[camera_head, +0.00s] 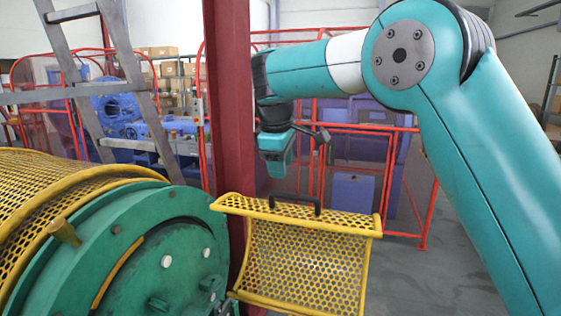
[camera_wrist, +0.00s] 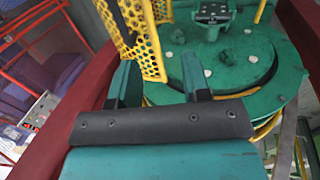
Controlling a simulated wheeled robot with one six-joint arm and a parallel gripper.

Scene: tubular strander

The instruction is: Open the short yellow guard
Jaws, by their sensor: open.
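The short yellow guard (camera_head: 306,262) is a curved mesh panel with a solid yellow frame, just right of the green drum end. A dark handle (camera_head: 295,203) rises from its top edge. My gripper (camera_head: 277,168) hangs above and slightly left of the handle, pointing down, with a gap between them. In the wrist view the two fingers of my gripper (camera_wrist: 159,78) are apart with nothing between them.
The green drum end (camera_head: 160,262) and a long yellow mesh cover (camera_head: 60,195) fill the left. A dark red post (camera_head: 231,100) stands close to my gripper's left. Red railings (camera_head: 420,215) and blue machinery (camera_head: 150,125) lie behind. Grey floor (camera_head: 430,275) is open at right.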

